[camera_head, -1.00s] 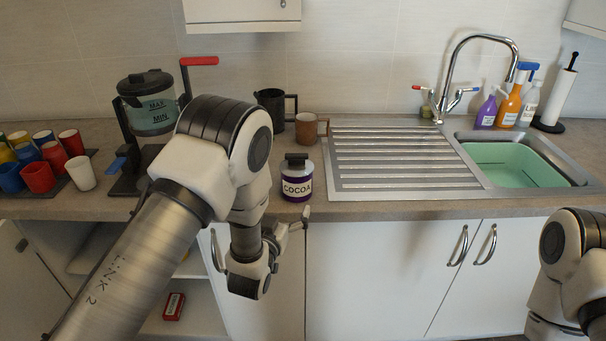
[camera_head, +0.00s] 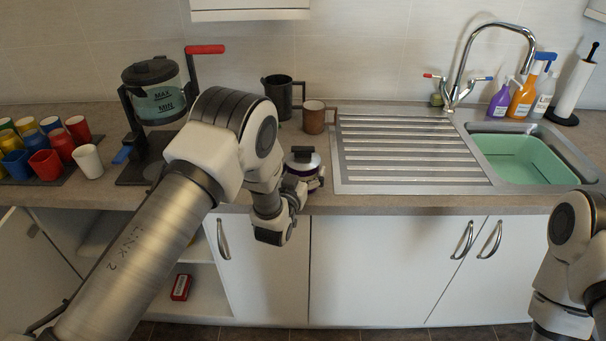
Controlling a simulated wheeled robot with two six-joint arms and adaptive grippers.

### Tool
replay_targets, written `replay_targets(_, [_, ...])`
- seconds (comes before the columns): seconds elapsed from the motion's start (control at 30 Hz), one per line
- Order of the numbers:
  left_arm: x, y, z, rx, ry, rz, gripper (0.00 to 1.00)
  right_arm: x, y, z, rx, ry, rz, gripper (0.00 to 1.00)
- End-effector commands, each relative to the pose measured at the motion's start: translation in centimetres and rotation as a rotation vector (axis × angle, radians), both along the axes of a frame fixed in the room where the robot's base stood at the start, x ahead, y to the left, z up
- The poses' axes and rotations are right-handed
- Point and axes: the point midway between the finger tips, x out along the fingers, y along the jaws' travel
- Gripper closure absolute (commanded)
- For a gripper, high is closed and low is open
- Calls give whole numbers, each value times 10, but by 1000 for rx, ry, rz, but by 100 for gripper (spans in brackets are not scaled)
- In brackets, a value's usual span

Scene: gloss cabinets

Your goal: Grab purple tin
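The purple tin (camera_head: 303,166) stands on the worktop near its front edge, left of the draining board. Its dark knob and pale lid show, with a bit of purple below; its label is hidden behind my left gripper. My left gripper (camera_head: 310,182) is at the front of the tin, level with its body and overlapping it in the view. Whether the fingers are around the tin or just in front of it, and how far apart they are, I cannot tell. Of my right arm only links show at the lower right; its gripper is out of view.
A brown mug (camera_head: 315,117) and a dark jug (camera_head: 279,95) stand behind the tin. A coffee maker (camera_head: 153,108) and a tray of several cups (camera_head: 88,160) are on the left. The draining board (camera_head: 405,150) and sink are on the right.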

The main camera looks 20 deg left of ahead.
Motion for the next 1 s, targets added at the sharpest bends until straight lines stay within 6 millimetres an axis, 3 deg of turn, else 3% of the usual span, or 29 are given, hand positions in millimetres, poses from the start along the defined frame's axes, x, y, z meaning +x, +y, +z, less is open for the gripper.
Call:
replay_targets(0.03, [0,0,0,0,0,0,35,0,0,0,0,0,0,60])
replay_targets(0.1, [0,0,0,0,0,0,60,0,0,0,0,0,0,60])
replay_targets(0.13, [0,0,0,0,0,0,63,0,0,0,0,0,0,60])
replay_targets(0.53, [0,0,3,0,-1,0,63,0,0,-2,0,0,0,60])
replay_targets(0.93, [0,0,36,0,-4,0,63,0,0,-13,0,0,0,60])
replay_targets(1.0, [-8,0,35,0,0,0,63,0,0,-14,0,0,0,60])
